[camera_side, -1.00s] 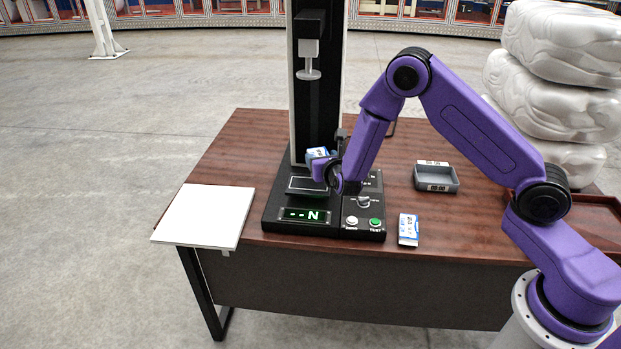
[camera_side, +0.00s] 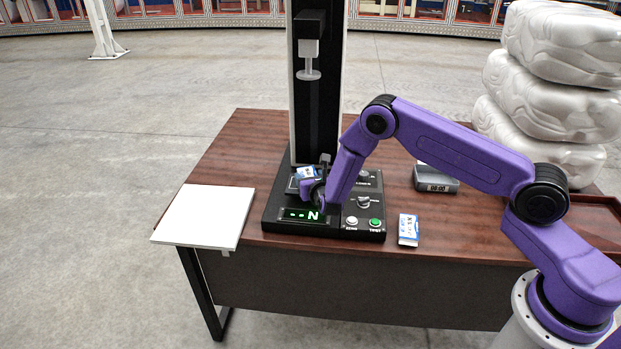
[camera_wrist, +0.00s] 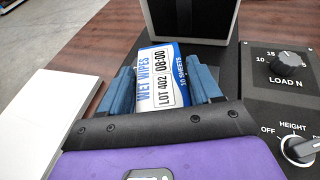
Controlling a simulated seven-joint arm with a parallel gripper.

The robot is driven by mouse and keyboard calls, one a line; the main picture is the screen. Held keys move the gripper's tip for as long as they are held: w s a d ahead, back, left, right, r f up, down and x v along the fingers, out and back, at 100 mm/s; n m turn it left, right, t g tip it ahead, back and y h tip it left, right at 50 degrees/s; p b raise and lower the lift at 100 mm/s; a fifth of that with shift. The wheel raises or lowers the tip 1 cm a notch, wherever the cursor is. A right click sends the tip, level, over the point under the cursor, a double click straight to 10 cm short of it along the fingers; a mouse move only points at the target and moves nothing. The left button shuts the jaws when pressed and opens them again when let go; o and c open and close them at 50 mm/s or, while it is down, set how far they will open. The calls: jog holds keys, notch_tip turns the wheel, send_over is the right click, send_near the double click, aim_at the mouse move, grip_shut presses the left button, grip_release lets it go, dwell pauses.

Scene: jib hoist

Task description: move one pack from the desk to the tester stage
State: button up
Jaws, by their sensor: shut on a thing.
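A blue and white wet wipes pack (camera_wrist: 162,75) is between the blue fingers of my gripper (camera_wrist: 163,90) in the wrist view. In the side view the same pack (camera_side: 306,172) shows at my gripper (camera_side: 312,184), over the tester stage (camera_side: 292,186). The gripper is shut on the pack. The stage is mostly hidden behind the gripper, so I cannot tell if the pack touches it. A second pack (camera_side: 408,229) lies on the desk (camera_side: 430,247), right of the tester base.
The tester column (camera_side: 318,100) rises behind the stage, with a round press plate (camera_side: 308,74) high above. Knobs and buttons (camera_side: 363,222) are on the base's right. A white board (camera_side: 205,216) is at left, a grey tray (camera_side: 436,184) at right, partly behind my arm.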

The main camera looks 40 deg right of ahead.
jog(key=shift+f, duration=0.1)
jog(key=o, duration=1.1)
jog(key=shift+c, duration=0.2)
jog(key=shift+s+a+r, duration=0.1)
jog(key=shift+r, duration=0.1)
jog(key=v, duration=1.1)
jog(key=shift+s, duration=0.4)
